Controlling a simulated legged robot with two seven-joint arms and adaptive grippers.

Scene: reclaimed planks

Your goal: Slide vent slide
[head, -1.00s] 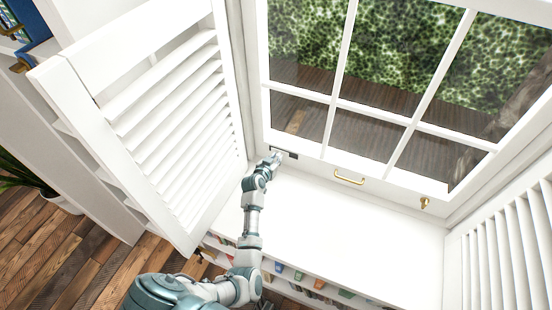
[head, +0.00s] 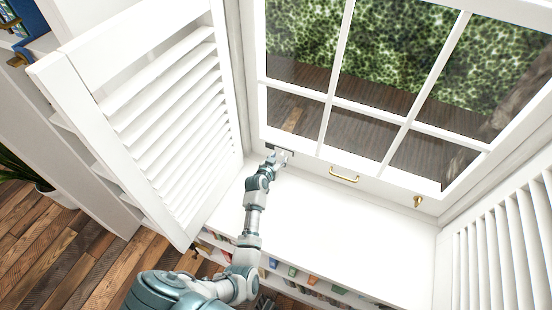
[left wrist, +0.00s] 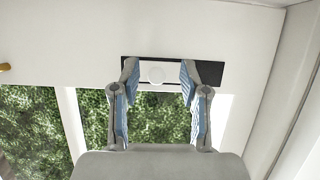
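The vent is a dark horizontal strip (head: 271,147) on the white bottom rail of the window. In the left wrist view the dark strip (left wrist: 211,72) carries a white slide with a round knob (left wrist: 157,74). My left gripper (head: 281,157) is at the vent. In the left wrist view its fingers (left wrist: 159,72) are spread, one on each side of the knob, with a visible gap to it. Whether the fingertips touch the slide's edges I cannot tell. Dark strip shows on both sides of the slide, more on the right in that view. My right gripper is not in view.
A brass handle (head: 344,174) and a brass latch (head: 418,201) sit on the window rail to the right. Louvred shutters stand open at the left (head: 170,115) and right (head: 500,250). The white sill (head: 320,215) is clear, with book shelves below.

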